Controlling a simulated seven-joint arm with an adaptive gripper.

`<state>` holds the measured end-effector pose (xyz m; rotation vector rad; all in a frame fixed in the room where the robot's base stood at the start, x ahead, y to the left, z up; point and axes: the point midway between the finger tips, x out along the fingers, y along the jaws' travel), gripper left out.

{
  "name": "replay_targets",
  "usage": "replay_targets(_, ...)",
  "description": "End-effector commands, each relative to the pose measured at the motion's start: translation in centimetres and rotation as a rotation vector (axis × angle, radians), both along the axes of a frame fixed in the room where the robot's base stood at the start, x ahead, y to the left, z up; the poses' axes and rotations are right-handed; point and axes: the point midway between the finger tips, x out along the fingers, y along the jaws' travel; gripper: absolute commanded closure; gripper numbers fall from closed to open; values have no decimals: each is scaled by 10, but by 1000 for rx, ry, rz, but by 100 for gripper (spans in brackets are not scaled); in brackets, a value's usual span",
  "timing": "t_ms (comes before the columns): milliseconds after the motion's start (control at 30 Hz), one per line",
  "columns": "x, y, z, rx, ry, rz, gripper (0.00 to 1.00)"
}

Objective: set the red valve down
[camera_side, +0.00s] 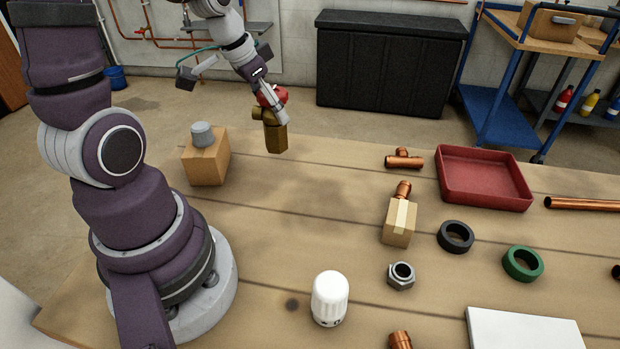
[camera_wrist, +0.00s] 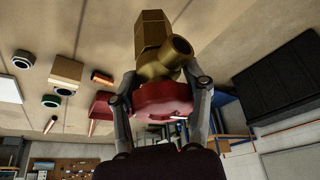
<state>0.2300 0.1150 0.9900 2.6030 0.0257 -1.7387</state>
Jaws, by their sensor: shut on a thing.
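The red valve has a brass body (camera_side: 275,136) and a red handle (camera_side: 271,97). My gripper (camera_side: 270,100) is shut on it, near the far edge of the table in the side view. In the wrist view, the two fingers of my gripper (camera_wrist: 162,100) sit on either side of the red handle (camera_wrist: 162,98), and the brass body (camera_wrist: 155,45) points away from the palm. The valve looks held above the wooden table (camera_side: 320,215), but the exact gap is hard to tell.
A cardboard box (camera_side: 205,163) with a grey cap (camera_side: 202,134) stands left of the valve. To the right are a taped box (camera_side: 399,222), a red tray (camera_side: 484,200), a black ring (camera_side: 455,237) and a green ring (camera_side: 522,263). A white thermostat head (camera_side: 330,298) stands in front. The table's middle is clear.

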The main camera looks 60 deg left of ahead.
Motion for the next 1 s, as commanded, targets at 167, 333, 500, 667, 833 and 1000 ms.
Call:
replay_targets(167, -2, 9, -23, 1, 3, -20, 92)
replay_targets(333, -3, 8, -54, 0, 4, -19, 92)
replay_targets(500, -2, 9, -76, 4, -1, -20, 92)
replay_targets(667, -1, 9, -77, 6, -4, -19, 92)
replay_targets(833, -1, 9, -79, 6, -3, -19, 92)
replay_targets(1000, -1, 9, -79, 6, -3, -19, 32)
